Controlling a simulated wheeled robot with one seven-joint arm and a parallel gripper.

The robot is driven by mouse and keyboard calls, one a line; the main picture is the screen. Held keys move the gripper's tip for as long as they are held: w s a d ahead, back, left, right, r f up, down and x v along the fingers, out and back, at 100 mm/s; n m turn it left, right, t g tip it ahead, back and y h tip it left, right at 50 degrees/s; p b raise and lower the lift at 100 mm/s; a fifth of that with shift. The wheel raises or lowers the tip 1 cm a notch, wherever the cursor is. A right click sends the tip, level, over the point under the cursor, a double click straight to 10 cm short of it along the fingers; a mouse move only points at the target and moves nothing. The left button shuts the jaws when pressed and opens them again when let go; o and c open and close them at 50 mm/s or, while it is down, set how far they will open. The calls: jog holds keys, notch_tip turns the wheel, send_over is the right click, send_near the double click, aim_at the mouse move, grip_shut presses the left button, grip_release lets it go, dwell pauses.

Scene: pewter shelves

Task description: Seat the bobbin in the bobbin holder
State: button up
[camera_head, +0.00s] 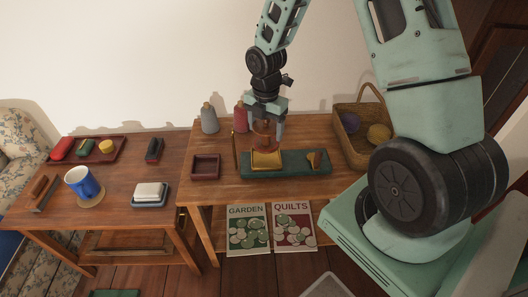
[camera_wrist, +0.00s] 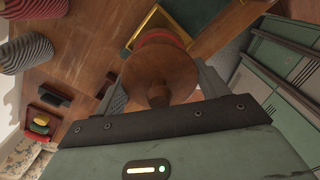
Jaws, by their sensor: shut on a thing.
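The bobbin (camera_head: 265,136) is brown wood with red thread. In the wrist view, its round wooden end (camera_wrist: 158,75) faces the camera between the fingers, with a strip of red visible beyond it. My gripper (camera_head: 266,130) is shut on it; the gripper also shows in the wrist view (camera_wrist: 160,85). What looks like the bobbin holder, a yellow open-topped box (camera_head: 266,160), sits at the left part of a long green base on the right table. The bobbin is above it; whether they touch is unclear. The yellow rim (camera_wrist: 143,27) is partly hidden behind the bobbin in the wrist view.
A wooden piece (camera_head: 313,159) stands on the green base's right part. A dark red tray (camera_head: 205,167) lies left, thread cones (camera_head: 209,119) stand behind, and a wicker basket (camera_head: 349,146) of yarn stands right. The left table (camera_head: 115,180) holds a blue mug and small items.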

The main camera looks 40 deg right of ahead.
aim_at(266, 144)
jog(key=shift+f, duration=3.2)
jog(key=shift+f+b, duration=0.2)
jog(key=shift+b, duration=0.1)
jog(key=o, duration=1)
jog(key=shift+r, duration=0.1)
